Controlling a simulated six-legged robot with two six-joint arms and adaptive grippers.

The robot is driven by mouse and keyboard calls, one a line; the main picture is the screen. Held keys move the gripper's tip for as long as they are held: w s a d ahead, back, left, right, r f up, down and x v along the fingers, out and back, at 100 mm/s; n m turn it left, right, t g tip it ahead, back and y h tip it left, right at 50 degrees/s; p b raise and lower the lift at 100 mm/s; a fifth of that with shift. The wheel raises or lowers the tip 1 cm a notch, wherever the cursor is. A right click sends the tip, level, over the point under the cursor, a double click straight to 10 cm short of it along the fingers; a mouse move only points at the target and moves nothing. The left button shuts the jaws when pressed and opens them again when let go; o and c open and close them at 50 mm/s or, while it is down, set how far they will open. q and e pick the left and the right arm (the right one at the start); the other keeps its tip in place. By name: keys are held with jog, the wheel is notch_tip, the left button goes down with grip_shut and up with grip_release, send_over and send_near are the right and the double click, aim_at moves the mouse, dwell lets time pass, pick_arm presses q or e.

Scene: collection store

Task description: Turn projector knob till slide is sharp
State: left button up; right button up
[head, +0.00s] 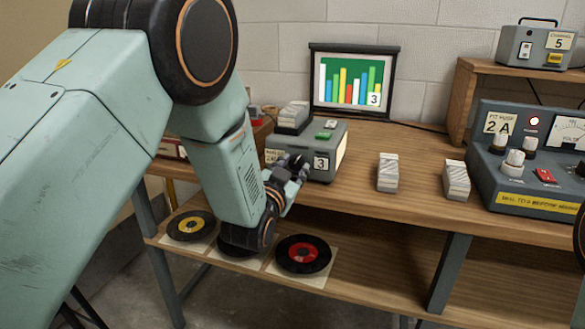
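The projector (335,142), a grey-green box with a label "3" and a green switch on top, stands on the wooden bench. Behind it, the screen (353,82) shows a slide of coloured bars with a "3"; the bars and figure look fairly clear at this size. My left gripper (298,168) is at the projector's front face, beside the "3" label. Its fingers are small and dark, so I cannot tell whether they are open or shut. No knob shows on the projector; the gripper covers part of that face. My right gripper is not in view.
Two ribbed pale blocks (388,172) (456,180) stand on the bench right of the projector. A blue-grey meter unit (530,190) and a "Channel 5" box (535,48) are at the right. Records (303,254) lie on the lower shelf. Bare bench lies between projector and blocks.

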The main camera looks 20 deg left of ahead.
pick_arm(q)
jog(key=shift+o, duration=1.4)
jog(key=s, duration=1.2)
jog(key=shift+a, duration=0.2)
jog(key=s+a+f+n+g, duration=0.1)
jog(key=s+f+n+g, duration=0.1)
jog(key=s+f+g, duration=0.65)
jog(key=s+a+f+n+g, duration=0.15)
jog(key=s+f, duration=0.35)
jog(key=f, duration=0.9)
jog(key=s+f+g, duration=0.4)
jog(key=s+f, duration=0.2)
jog(key=s, duration=0.5)
jog(key=s+f+n+g, duration=0.1)
jog(key=s+f+g, duration=0.3)
jog(key=s, duration=0.7)
jog(key=shift+s+a+f+y, duration=0.25)
jog(key=shift+a+f+y, duration=0.1)
jog(key=shift+f, duration=0.5)
